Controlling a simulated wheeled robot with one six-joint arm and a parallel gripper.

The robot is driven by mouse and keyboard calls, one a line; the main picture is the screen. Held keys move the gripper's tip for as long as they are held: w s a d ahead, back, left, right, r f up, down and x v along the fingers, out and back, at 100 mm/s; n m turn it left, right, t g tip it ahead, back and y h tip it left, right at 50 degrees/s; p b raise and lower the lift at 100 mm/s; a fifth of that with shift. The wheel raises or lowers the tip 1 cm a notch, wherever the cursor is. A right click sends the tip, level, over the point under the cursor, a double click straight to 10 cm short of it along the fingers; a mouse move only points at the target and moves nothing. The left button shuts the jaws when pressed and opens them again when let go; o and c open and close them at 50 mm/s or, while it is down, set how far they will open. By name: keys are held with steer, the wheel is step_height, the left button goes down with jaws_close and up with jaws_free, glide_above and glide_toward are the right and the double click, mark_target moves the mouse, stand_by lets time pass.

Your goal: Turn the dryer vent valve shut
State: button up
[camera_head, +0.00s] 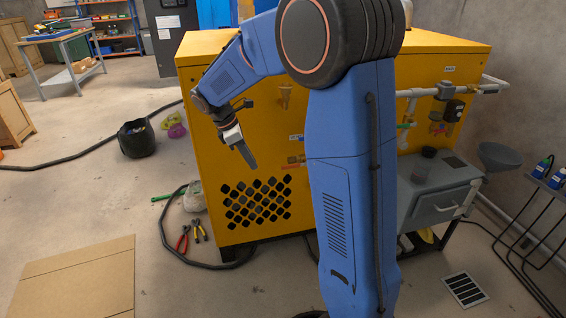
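A large yellow machine (245,140) stands in the middle, partly hidden behind my blue arm. Grey pipework (470,90) with fittings runs along its right side. A green-handled fitting (405,126) shows just right of my arm. Red and yellow fittings (438,128) sit below the pipe. A small brass fitting (285,94) is on the machine's front, left of my arm. I cannot tell which is the dryer vent valve; labels are too small to read. My gripper (248,156) points down before the machine's left front, apart from these fittings. Its finger opening is unclear.
A grey box (432,195) with a cup (424,165) stands right of my arm. A floor drain (465,290) and a wire rack (535,215) lie further right. Pliers (183,240), a black hose (165,235) and cardboard (80,280) lie on the left floor.

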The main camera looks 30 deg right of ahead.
glide_toward(286, 166)
steer(key=d+f, duration=0.2)
steer(key=f, duration=0.1)
steer(key=d+f, duration=0.1)
steer(key=shift+s+d+f, duration=0.25)
steer(key=shift+s, duration=0.15)
steer(key=shift+x, duration=0.95)
steer(key=shift+f, duration=0.45)
jaws_close()
